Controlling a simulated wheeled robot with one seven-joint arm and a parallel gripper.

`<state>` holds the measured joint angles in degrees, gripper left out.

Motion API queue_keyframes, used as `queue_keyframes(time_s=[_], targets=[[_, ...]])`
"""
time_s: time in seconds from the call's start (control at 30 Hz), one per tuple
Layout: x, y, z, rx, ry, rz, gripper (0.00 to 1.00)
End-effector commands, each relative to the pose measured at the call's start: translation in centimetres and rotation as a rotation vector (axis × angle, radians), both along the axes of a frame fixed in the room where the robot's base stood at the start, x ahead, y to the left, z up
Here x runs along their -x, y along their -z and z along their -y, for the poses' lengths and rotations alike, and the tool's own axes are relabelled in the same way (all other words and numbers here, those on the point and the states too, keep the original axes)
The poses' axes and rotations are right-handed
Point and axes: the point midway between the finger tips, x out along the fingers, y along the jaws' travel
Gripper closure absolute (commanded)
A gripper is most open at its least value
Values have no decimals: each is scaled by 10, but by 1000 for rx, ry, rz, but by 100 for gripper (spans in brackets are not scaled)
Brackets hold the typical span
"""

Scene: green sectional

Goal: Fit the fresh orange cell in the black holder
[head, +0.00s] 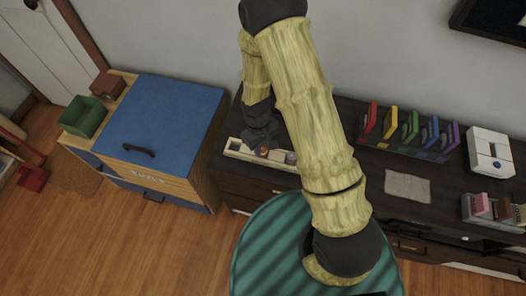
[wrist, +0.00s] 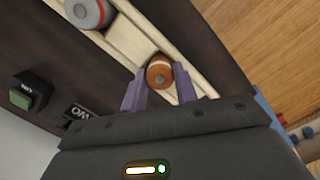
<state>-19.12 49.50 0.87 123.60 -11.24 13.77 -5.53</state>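The orange cell (head: 263,151) stands in a narrow cream tray (head: 237,148) on the dark cabinet; in the wrist view its round end (wrist: 159,75) faces the camera. My gripper (head: 262,141) is down at the tray. In the wrist view its two purple fingers (wrist: 160,82) sit on either side of the orange cell, very near it or touching; I cannot tell whether they grip it. A grey and red cell (wrist: 88,11) sits in another part of the tray. No black holder can be made out for certain.
A small black box with a green top (wrist: 30,91) and a black lettered plate (wrist: 80,113) are on the cabinet near the tray. A rack of coloured folders (head: 408,135) and a white device (head: 490,152) stand to the right. A blue-topped chest (head: 160,115) is at left.

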Motion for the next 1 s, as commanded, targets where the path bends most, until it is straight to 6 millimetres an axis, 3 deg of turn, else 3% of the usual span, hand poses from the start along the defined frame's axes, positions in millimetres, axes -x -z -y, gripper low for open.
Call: queue_keyframes(time_s=[0.07, 0.47, 1.0], targets=[[0, 0, 0, 0, 0, 0, 96], [-1, -7, 0, -1, 1, 2, 97], [-1, -89, 0, -2, 2, 3, 97]])
